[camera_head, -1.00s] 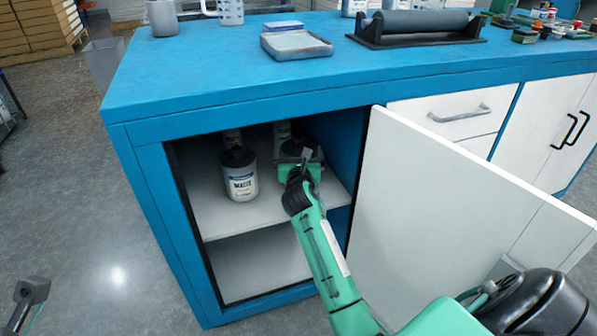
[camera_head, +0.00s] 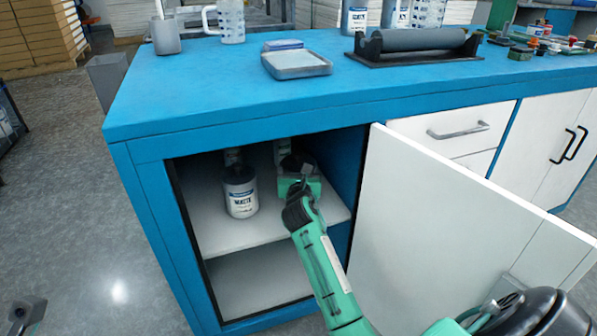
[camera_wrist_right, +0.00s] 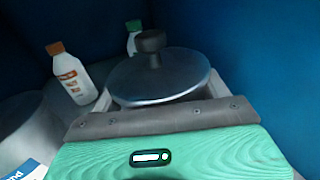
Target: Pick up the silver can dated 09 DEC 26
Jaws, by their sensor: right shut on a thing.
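My right gripper (camera_head: 300,182) is inside the open cabinet, above its upper shelf (camera_head: 240,234). It is shut on a lidded can (camera_head: 291,164), whose dark top shows just beyond the green gripper body. In the right wrist view, the can's round metallic lid with a dark knob (camera_wrist_right: 165,76) sits between the fingers of the gripper (camera_wrist_right: 160,108). The can's front is mostly hidden, and I cannot read a date. Another can (camera_head: 240,198), with a dark lid and white label, stands upright to its left. A grey part at the lower left looks like my left gripper (camera_head: 27,312); its jaws are unclear.
A white bottle with an orange cap (camera_wrist_right: 72,78) and a green-capped bottle (camera_wrist_right: 133,38) stand behind the held can. The cabinet's blue side wall (camera_wrist_right: 270,75) is close on the right. The open white door (camera_head: 450,220) stands right of my arm.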

